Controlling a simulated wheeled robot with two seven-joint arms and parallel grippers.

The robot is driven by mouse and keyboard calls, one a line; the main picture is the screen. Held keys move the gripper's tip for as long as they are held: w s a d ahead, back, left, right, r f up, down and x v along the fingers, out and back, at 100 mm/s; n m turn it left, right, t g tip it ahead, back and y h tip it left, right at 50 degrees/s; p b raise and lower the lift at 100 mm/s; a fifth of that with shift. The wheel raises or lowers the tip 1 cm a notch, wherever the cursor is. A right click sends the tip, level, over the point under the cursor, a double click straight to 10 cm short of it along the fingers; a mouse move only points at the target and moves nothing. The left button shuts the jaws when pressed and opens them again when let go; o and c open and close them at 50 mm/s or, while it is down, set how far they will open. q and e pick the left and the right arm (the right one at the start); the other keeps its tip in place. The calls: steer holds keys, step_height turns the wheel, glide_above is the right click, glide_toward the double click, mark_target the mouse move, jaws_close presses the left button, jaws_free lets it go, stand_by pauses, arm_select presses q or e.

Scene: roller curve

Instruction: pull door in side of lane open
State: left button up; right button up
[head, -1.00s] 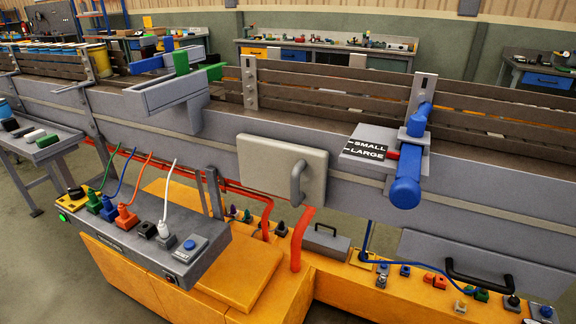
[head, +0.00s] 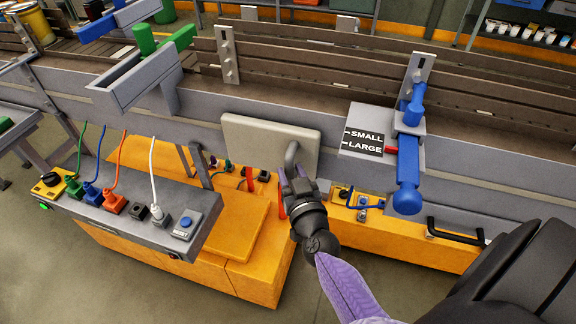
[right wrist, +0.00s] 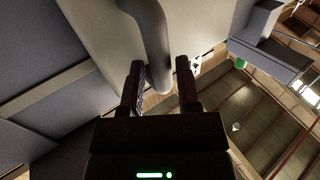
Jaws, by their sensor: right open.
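The door is a beige-grey panel (head: 258,143) in the side of the lane, lying shut against it. A grey bent handle (head: 291,155) stands out near its right end. My right gripper (head: 297,176) is at the lower part of this handle with its jaws open. In the right wrist view the handle (right wrist: 152,40) runs down from the top, its lower end lying between the two open fingertips (right wrist: 160,72). I cannot tell whether either finger touches it. The fingers partly hide the handle's lower end in the head view. My left gripper is not in view.
A grey control box (head: 140,212) with coloured plugs stands lower left, above an orange cabinet (head: 233,255). A SMALL/LARGE plate (head: 364,143) and a blue lever (head: 407,178) sit right of the door. A black handle (head: 455,231) is lower right.

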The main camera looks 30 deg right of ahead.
steer(key=shift+x, duration=1)
steer(key=shift+a, duration=0.1)
jaws_close()
stand_by(0.4)
